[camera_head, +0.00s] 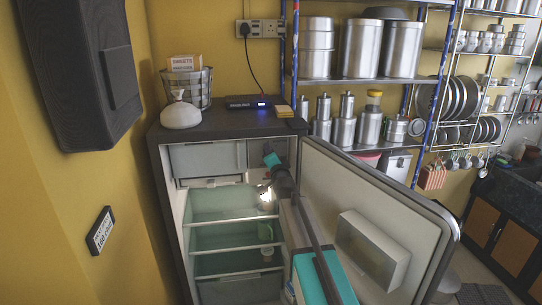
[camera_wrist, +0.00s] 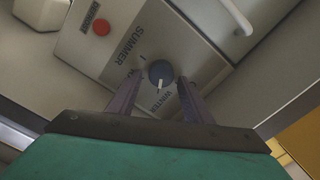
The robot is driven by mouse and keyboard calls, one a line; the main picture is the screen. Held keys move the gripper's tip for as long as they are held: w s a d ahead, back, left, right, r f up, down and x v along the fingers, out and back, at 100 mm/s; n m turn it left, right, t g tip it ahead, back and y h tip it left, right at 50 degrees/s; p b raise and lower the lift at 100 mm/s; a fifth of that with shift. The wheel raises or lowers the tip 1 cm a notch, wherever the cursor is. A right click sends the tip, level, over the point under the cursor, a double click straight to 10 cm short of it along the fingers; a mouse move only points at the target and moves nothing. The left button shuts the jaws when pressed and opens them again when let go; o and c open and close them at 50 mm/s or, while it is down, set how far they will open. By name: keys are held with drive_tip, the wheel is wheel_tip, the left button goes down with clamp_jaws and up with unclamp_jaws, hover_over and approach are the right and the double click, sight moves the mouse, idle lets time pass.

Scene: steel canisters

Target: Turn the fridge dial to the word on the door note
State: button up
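The fridge dial (camera_wrist: 161,70) is a small dark blue-grey knob with a white pointer mark, on a grey panel inside the fridge. The word SUMMER (camera_wrist: 125,45) is printed to its upper left and WINTER (camera_wrist: 160,101) below it. The pointer mark is on the lower side of the knob, towards WINTER. My gripper (camera_wrist: 159,77) is open with one fingertip on each side of the knob; I cannot tell whether they touch it. In the head view my gripper (camera_head: 271,159) is at the top right inside the fridge (camera_head: 167,175). I see no door note; the door's outer face is hidden.
The fridge door (camera_head: 345,185) stands open to the right, with a pale box on its inside. A red button (camera_wrist: 101,27) is on the dial panel. A basket (camera_head: 197,92) stands on the fridge.

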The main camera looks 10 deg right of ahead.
drive_tip(key=shift+a, duration=0.15)
drive_tip(key=shift+s, duration=0.1)
drive_tip(key=s+b, duration=0.1)
drive_tip(key=s, duration=1.2)
drive_tip(key=shift+s, duration=0.35)
idle(0.4)
drive_tip(key=shift+f, duration=0.1)
idle(0.4)
